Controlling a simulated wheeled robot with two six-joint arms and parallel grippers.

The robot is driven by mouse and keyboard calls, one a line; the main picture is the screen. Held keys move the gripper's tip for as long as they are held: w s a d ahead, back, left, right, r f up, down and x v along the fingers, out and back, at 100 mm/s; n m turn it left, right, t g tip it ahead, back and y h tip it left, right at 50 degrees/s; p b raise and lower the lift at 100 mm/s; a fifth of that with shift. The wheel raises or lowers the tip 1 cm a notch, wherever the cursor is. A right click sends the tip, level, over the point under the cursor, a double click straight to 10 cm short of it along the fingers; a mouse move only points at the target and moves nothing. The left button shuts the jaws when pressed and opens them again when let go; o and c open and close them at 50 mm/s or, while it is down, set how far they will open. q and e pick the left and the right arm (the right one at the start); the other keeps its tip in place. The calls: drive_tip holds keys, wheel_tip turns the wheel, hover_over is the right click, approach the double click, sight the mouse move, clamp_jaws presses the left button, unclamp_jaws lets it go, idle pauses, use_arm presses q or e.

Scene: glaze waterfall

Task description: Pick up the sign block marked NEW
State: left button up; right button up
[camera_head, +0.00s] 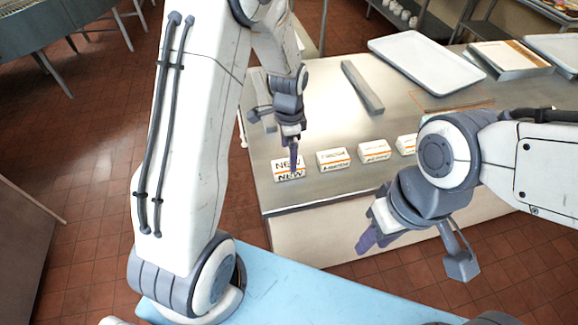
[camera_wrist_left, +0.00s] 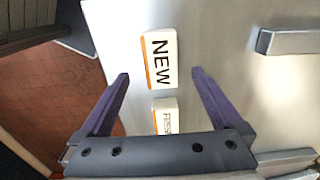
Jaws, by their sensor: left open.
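The sign block marked NEW (camera_head: 287,170) is a small white block with an orange stripe. It stands at the near left corner of the metal table (camera_head: 308,198). In the left wrist view the NEW block (camera_wrist_left: 160,60) lies ahead of the fingertips, roughly centred between them. My left gripper (camera_head: 294,160) is over the block in the head view, its fingers overlapping the block's right part. In the left wrist view my left gripper (camera_wrist_left: 159,74) is open with nothing between its fingers. My right gripper (camera_head: 378,238) hangs in front of the table; its finger gap is unclear.
Several similar sign blocks stand in a row to the right, the nearest a white block (camera_head: 333,159). A grey metal bar (camera_head: 362,88) lies behind them. A white tray (camera_head: 426,58) is at the back right. A light blue surface (camera_head: 290,290) is in front.

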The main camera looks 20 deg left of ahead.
sight(288, 164)
use_arm(q)
wheel_tip(288, 164, down, 5)
drive_tip(key=shift+f+p, duration=0.1)
drive_tip(key=shift+p, duration=0.95)
drive_tip(key=shift+f, duration=0.45)
drive_tip(key=c, duration=1.5)
drive_tip(key=shift+w+r, duration=0.1)
drive_tip(key=shift+r, duration=0.05)
